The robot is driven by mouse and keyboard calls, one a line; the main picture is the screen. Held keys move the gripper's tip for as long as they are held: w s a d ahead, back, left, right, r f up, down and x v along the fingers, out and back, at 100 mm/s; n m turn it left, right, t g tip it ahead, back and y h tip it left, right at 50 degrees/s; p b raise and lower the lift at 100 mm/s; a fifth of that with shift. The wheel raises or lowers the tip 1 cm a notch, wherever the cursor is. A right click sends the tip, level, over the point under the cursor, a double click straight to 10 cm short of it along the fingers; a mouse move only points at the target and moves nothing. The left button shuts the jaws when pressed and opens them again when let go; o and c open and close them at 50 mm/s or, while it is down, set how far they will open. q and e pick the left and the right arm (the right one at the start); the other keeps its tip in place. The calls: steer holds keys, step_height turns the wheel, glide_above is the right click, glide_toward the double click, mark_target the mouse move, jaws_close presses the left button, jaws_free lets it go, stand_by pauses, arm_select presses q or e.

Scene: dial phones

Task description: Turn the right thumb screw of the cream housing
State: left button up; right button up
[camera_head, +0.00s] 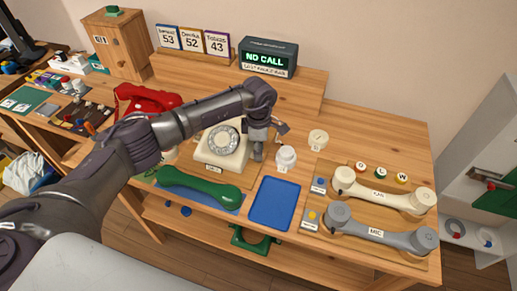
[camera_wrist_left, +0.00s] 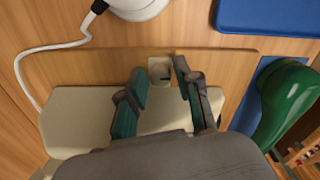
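The cream housing (camera_head: 215,155) is a dial phone body with a grey dial (camera_head: 223,140), standing on the wooden desk. In the left wrist view the housing (camera_wrist_left: 85,115) fills the lower middle. A small pale piece with a dark mark, apparently the right thumb screw (camera_wrist_left: 160,75), sits at its side. My left gripper (camera_head: 257,154) points down beside the housing's right side. In the wrist view its fingers (camera_wrist_left: 161,67) are apart, one on each side of the screw; contact cannot be told. The screw is hidden in the head view. My right gripper is not in view.
A green handset (camera_head: 200,188) lies in front of the housing, with a blue tray (camera_head: 275,203) right of it. A white round part (camera_head: 286,158) stands close right of my gripper. Cream (camera_head: 385,194) and grey (camera_head: 380,233) handsets lie farther right. A red phone (camera_head: 145,101) stands behind my arm.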

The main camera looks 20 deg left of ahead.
arm_select(q)
step_height(320, 180, up, 12)
stand_by(0.6)
steer(key=shift+s+f, duration=0.1)
